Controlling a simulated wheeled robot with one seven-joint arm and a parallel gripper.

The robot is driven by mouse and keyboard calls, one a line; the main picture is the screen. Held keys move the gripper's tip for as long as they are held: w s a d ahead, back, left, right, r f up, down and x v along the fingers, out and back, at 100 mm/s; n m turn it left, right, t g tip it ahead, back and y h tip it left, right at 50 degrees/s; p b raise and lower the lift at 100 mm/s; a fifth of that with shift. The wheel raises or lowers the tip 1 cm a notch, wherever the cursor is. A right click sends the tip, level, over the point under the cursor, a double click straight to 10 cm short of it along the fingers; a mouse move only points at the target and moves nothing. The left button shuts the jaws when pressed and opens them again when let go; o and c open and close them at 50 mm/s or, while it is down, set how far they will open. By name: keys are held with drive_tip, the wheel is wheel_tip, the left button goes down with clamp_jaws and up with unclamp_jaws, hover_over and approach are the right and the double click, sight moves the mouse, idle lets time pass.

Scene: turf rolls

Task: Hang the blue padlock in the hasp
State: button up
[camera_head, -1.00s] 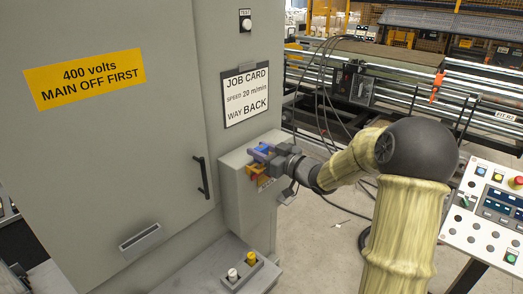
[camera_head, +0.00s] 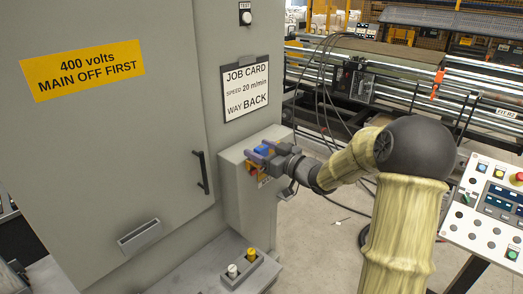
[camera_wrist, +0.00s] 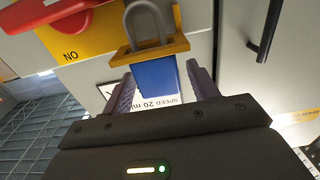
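The blue padlock (camera_wrist: 155,76) shows in the wrist view with its grey shackle (camera_wrist: 148,20) on the far side of the yellow hasp (camera_wrist: 150,49). The shackle appears to pass through the hasp, with the blue body against its other side. My gripper (camera_wrist: 160,72) is open, one finger on each side of the blue body, with narrow gaps visible. In the head view my gripper (camera_head: 264,156) is at the front of the grey switch box, and the padlock (camera_head: 261,150) is a small blue patch, partly hidden by the fingers.
A red handle (camera_wrist: 58,10) on a yellow plate is close by in the wrist view. The grey cabinet (camera_head: 110,130) with its black door handle (camera_head: 202,173) stands left of the box. A control panel (camera_head: 490,205) stands at the right.

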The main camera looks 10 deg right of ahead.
idle(0.3)
drive_tip(key=b+v, duration=0.3)
drive_tip(key=v, duration=1.4)
drive_tip(key=shift+s+d, duration=0.15)
drive_tip(key=shift+r, duration=0.1)
